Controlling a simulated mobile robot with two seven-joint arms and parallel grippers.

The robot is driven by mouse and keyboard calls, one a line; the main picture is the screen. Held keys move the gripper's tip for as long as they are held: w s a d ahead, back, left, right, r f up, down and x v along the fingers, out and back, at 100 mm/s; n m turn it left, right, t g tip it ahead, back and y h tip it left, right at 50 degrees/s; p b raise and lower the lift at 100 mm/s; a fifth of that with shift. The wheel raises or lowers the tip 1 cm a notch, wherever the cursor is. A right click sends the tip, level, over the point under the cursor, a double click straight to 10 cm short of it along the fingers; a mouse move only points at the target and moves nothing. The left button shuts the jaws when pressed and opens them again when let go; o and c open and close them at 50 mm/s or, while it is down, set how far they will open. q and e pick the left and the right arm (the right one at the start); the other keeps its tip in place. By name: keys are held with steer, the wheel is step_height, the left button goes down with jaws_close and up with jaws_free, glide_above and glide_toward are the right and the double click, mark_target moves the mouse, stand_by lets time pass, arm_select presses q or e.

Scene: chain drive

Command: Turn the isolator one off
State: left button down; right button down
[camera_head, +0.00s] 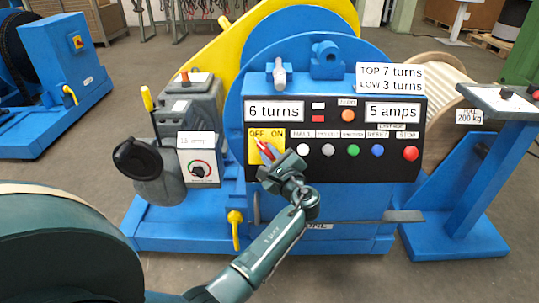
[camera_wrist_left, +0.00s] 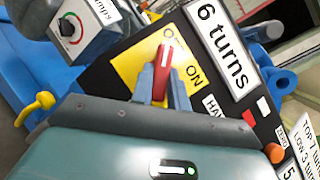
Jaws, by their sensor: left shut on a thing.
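The isolator is a red handle with a pale line on it, set on a yellow plate (camera_head: 252,148) marked OFF and ON at the left of the black control panel. My left gripper (camera_head: 267,153) is at this plate, its fingers shut on the red handle (camera_wrist_left: 163,70). In the left wrist view one grey finger of the left gripper (camera_wrist_left: 163,84) lies on each side of the handle. The handle's tip points at the OFF label and covers part of it; ON stands clear to its right. My right gripper is not in view.
Right of the isolator is a row of push buttons, with a red one (camera_head: 410,153) at the end. A yellow lever (camera_head: 235,228) is below.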

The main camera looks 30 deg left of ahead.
arm_select(q)
steer(key=c, duration=1.4)
jaws_free()
steer(key=shift+o, duration=0.2)
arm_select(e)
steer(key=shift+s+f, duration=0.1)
